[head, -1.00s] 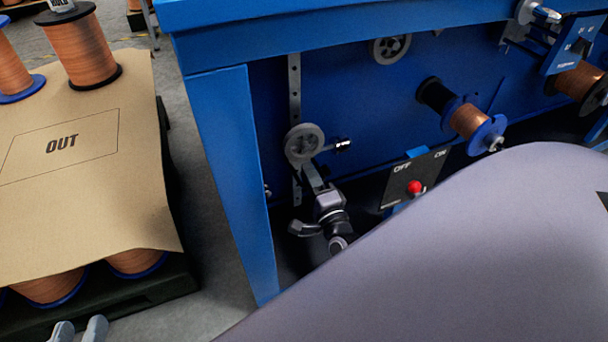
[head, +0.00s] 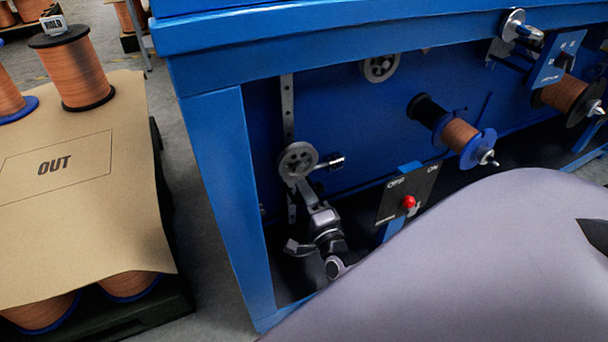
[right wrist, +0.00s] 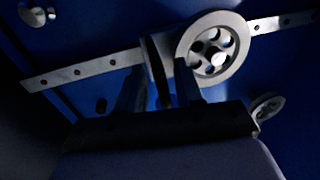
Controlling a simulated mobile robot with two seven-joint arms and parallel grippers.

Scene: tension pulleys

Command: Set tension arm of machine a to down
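The tension arm's grey pulley (head: 297,160) sits in front of a vertical strip with holes, inside the left end of the blue machine. A short dark stub with a bright end (head: 334,161) points right beside it. My right gripper (head: 311,198) is just below the pulley. In the right wrist view its two fingers (right wrist: 158,85) stand apart, with a dark bar (right wrist: 155,65) between them and a visible gap. The spoked pulley (right wrist: 212,48) is just beyond the right finger. The arm's pivot is hidden. No letter on the machine is readable. My left gripper is out of the head view.
An OFF/ON switch panel (head: 408,195) with a red knob stands right of my gripper. A copper spool (head: 461,136) is further right. A pallet with cardboard marked OUT (head: 95,210) and copper spools stands left. The blue table leg (head: 226,195) separates it from the gripper.

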